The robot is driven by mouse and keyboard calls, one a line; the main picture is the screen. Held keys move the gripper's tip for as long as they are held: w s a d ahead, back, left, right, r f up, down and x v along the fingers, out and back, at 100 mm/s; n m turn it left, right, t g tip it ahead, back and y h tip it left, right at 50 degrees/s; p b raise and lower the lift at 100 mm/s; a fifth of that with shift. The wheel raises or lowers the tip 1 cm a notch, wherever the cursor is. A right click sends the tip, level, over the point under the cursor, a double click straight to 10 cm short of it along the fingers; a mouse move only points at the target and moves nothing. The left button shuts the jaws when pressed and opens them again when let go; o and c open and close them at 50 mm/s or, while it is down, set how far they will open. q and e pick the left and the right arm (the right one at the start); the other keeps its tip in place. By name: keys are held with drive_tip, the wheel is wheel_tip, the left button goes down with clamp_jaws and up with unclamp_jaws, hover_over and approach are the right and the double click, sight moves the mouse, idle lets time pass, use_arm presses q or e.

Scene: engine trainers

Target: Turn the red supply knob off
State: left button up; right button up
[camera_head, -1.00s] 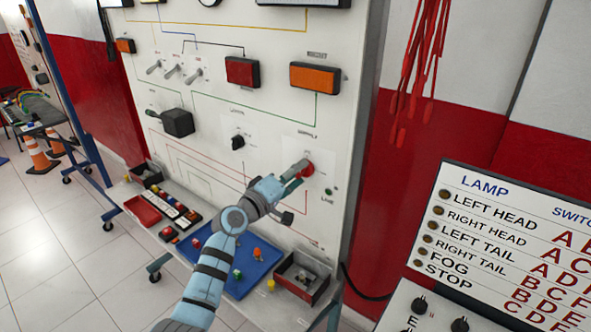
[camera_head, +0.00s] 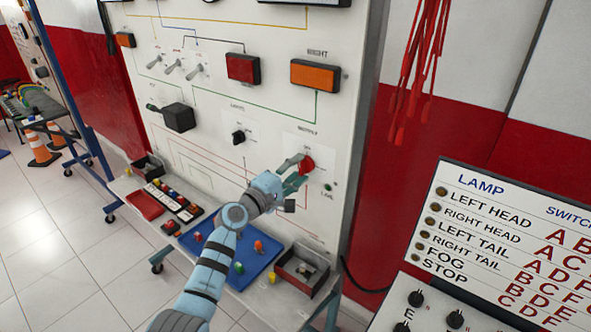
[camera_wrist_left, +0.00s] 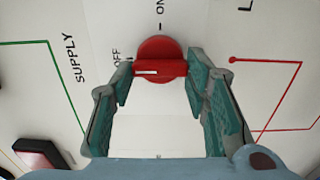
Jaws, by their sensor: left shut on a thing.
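The red supply knob (camera_head: 307,165) is on the right part of the white upright panel (camera_head: 215,105). In the left wrist view the red knob (camera_wrist_left: 160,62) shows a raised grip bar with a white pointer line, which lies toward the side marked OFF. "ON" is printed above the knob there. My left gripper (camera_head: 298,170) is at the knob, and in the left wrist view its two fingers (camera_wrist_left: 158,78) stand on either side of the grip bar, shut on it. My right gripper is not in view.
A black rotary knob (camera_head: 238,137) and a black box-shaped part (camera_head: 179,117) are left of my gripper on the panel. Below stand a blue tray (camera_head: 236,252) and an open box (camera_head: 302,268). A lamp chart board (camera_head: 515,235) stands at right.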

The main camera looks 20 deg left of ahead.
use_arm(q)
drive_tip(key=o, duration=1.1)
drive_tip(key=shift+o, duration=0.2)
drive_tip(key=shift+s+a, duration=0.1)
drive_tip(key=v, duration=1.2)
drive_tip(key=shift+f, duration=0.1)
